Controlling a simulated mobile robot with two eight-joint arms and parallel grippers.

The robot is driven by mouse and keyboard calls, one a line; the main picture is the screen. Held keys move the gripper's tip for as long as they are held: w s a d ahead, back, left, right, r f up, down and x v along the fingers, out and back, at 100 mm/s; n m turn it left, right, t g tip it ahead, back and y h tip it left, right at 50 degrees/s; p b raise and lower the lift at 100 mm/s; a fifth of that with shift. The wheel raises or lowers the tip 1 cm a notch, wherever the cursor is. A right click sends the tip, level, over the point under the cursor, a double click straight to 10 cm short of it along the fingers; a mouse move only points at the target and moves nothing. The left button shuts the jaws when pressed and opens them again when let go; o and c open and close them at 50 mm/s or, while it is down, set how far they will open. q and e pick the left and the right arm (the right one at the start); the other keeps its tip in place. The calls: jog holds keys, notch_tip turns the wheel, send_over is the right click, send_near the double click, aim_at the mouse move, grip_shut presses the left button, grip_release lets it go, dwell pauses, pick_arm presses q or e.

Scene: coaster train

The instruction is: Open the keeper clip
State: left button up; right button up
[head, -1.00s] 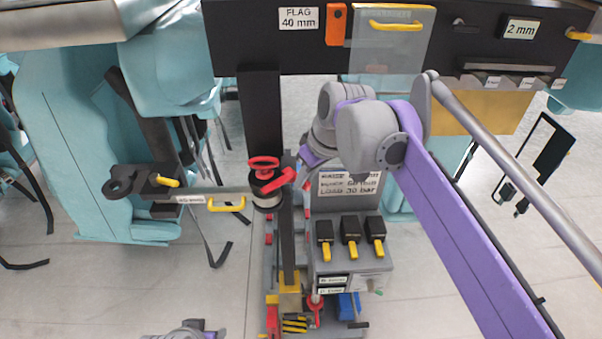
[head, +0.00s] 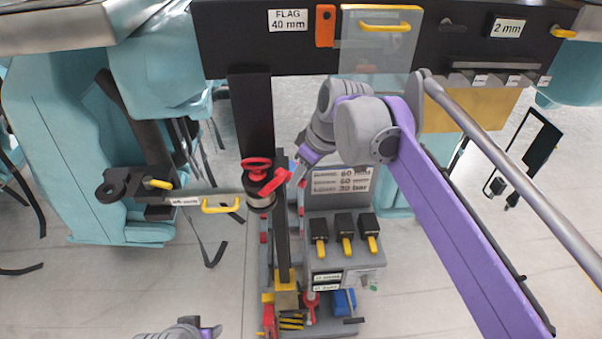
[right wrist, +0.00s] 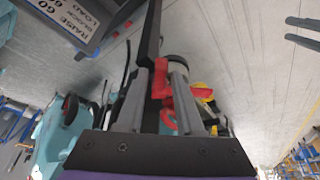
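I take the red lever-like piece (head: 275,182) beside the black mast to be the keeper clip; it carries no readable label. It sits by a red handwheel (head: 257,165) on a dark round hub. My right gripper (head: 299,176) is just right of the red piece, pointing down towards it. In the right wrist view, its two grey fingers (right wrist: 158,92) stand apart, with the red piece (right wrist: 161,80) and black mast showing between them. I cannot tell whether a finger touches the red piece. Only part of my left arm shows at the bottom of the head view; its fingers are hidden.
A horizontal grey arm with a yellow handle (head: 220,205) extends left from the hub. The black mast (head: 281,240) stands close by. A grey box with several yellow-tipped black switches (head: 345,240) stands right of it. A black overhead beam (head: 240,40) crosses above.

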jog(key=shift+o, duration=0.7)
jog(key=p+v, duration=0.1)
jog(key=v, duration=0.9)
jog(key=shift+r, duration=0.4)
jog(key=shift+s+d+f, duration=0.1)
jog(key=shift+s+d, duration=0.05)
jog(key=s+d+f+m+h, duration=0.1)
jog(key=s+d+f+m, duration=0.2)
jog(key=s+f, duration=0.4)
jog(key=s+d+f+m+t+h, duration=0.1)
jog(key=s+d+f+m, duration=0.2)
jog(key=s+f, duration=0.4)
jog(key=s+d+f+m+t+h, duration=0.1)
jog(key=s+d+f+m, duration=0.2)
jog(key=s+f, duration=0.4)
notch_tip(320, 180, down, 7)
jog(key=shift+d+f+m, duration=0.2)
jog(key=shift+d+m, duration=0.1)
jog(key=shift+d, duration=0.3)
